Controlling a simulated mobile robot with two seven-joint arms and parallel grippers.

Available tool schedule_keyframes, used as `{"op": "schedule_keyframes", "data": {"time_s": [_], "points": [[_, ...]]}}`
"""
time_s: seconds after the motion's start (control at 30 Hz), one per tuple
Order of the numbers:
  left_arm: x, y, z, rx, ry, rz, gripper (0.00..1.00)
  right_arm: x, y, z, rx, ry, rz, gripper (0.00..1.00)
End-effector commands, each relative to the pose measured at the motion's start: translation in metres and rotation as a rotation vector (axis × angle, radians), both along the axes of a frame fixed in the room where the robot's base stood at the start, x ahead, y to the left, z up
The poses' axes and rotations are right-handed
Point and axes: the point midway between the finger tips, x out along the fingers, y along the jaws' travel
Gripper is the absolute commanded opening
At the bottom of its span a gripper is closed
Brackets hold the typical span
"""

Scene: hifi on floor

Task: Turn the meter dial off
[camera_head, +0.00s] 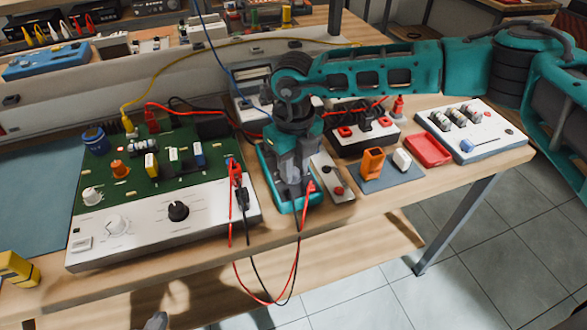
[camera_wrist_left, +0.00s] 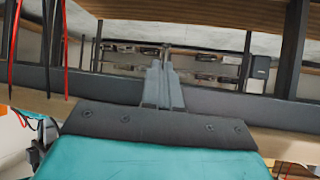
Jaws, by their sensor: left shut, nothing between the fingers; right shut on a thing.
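The teal-edged meter (camera_head: 270,188) lies on the workbench in the head view, right of the green circuit board. Its dial is hidden under my right gripper (camera_head: 292,186), which reaches down onto the meter's face from above and is shut on what appears to be the dial. The dial's setting cannot be read. Red and black leads (camera_head: 297,245) hang in a loop at the meter's lower edge. My left gripper (camera_head: 156,320) shows only as a grey tip at the bottom edge. In the left wrist view its fingers (camera_wrist_left: 164,88) are shut and empty.
The circuit board box (camera_head: 130,215) with a black knob (camera_head: 178,211) stands left of the meter. A small switch box (camera_head: 335,182), a red tray (camera_head: 428,150) and a white component box (camera_head: 475,128) lie to the right. Floor is open beyond the bench's front edge.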

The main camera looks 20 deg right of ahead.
Motion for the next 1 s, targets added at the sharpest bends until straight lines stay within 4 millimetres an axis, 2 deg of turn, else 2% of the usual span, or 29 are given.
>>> {"op": "schedule_keyframes", "data": {"time_s": [0.5, 1.0], "points": [[0.0, -0.003, -0.031, -0.006, 0.012, -0.003, 0.0, 0.001, 0.0, -0.002, 0.003, -0.003, 0.493, 0.0], [0.009, -0.015, -0.034, -0.031, 0.0, -0.021, 0.0, 0.002, 0.0, -0.001, 0.003, -0.003, 0.908, 0.0]]}}
